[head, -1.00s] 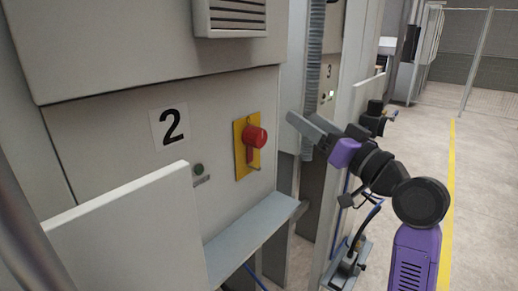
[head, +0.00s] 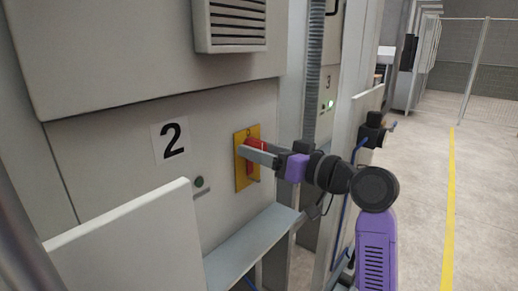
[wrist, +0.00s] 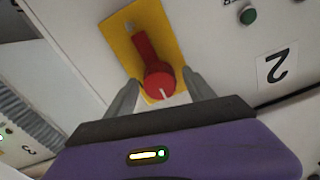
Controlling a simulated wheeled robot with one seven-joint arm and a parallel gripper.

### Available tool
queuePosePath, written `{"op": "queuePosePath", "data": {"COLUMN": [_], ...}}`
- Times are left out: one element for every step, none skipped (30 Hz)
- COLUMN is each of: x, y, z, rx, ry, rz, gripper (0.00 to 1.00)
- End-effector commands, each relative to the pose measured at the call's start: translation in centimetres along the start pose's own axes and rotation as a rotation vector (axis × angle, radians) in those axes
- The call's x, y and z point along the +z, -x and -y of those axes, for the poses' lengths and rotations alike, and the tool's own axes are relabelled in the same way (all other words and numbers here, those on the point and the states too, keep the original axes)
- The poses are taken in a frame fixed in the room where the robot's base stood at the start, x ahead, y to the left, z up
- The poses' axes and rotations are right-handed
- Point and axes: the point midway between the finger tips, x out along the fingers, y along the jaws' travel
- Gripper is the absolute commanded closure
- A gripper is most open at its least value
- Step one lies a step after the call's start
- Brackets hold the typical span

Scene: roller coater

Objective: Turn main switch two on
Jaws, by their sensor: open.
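Main switch two is a red rotary handle (wrist: 154,66) on a yellow plate (head: 241,178), on the grey cabinet panel beside the number 2 label (head: 170,139). In the wrist view a white mark shows on the red knob. My gripper (wrist: 158,92) is open, with one grey finger on each side of the red knob. I cannot tell whether the fingers touch it. In the head view my gripper (head: 262,152) reaches in from the right and hides part of the red switch.
A green round button (head: 199,182) sits on the panel left of the switch. A grey ledge (head: 250,243) juts out below. A ribbed conduit (head: 325,75) runs vertically to the right, near a panel marked 3 (head: 327,86). Open floor (head: 420,200) lies on the right.

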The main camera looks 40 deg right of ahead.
Motion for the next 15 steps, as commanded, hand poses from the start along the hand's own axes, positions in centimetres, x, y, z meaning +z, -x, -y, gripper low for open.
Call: {"op": "queuePosePath", "data": {"x": [-0.05,-0.04,-0.03,-0.03,-0.02,-0.02,-0.02,-0.02,-0.02,-0.02,-0.02,-0.02,-0.02,-0.02,-0.02], "y": [-0.32,-0.43,-0.54,-0.59,-0.62,-0.63,-0.63,-0.62,-0.61,-0.61,-0.60,-0.60,-0.60,-0.59,-0.59], "z": [0.03,0.01,-0.01,-0.03,-0.03,-0.04,-0.04,-0.04,-0.04,-0.04,-0.04,-0.04,-0.04,-0.04,-0.04], "rx": [-0.001,0.000,0.000,0.001,0.001,0.001,0.001,0.001,0.001,0.001,0.001,0.001,0.001,0.001,0.001], "ry": [0.000,0.000,0.000,0.000,0.000,0.000,0.000,0.001,0.001,0.001,0.001,0.001,0.001,0.001,0.001], "rz": [0.000,-0.001,-0.001,-0.001,-0.001,-0.001,-0.001,-0.001,-0.001,-0.001,-0.001,-0.001,-0.001,-0.001,-0.001], "gripper": [0.37,0.37,0.37,0.37,0.37,0.37,0.37,0.37,0.37,0.37,0.39,0.47,0.53,0.59,0.67]}}
